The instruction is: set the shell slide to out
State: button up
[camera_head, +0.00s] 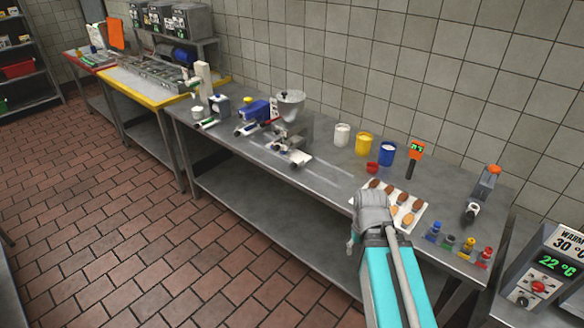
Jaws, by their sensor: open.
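I cannot tell for sure which part is the shell slide. A grey metal machine with a funnel-shaped hopper (291,97) stands mid-bench. A low block with a white end (299,157) sits at its front, and pale straight tracks run across the bench beside it. Smaller white-ended parts lie farther left, by the blue motor-like body (256,110). No in or out marking is legible. My arm rises from the bottom right, its grey joint in front of the shell tray (419,214).
White (342,134), yellow (363,144) and blue (387,153) cups stand at the back, with a small red cup (372,168) before them. An orange-topped thermometer (416,151) stands right of them. Several small coloured-topped items line the right front edge. The bench between machine and tray is clear.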

aim_at(299, 158)
jog(key=z, duration=0.1)
jog(key=i, duration=1)
jog(key=u, duration=0.05)
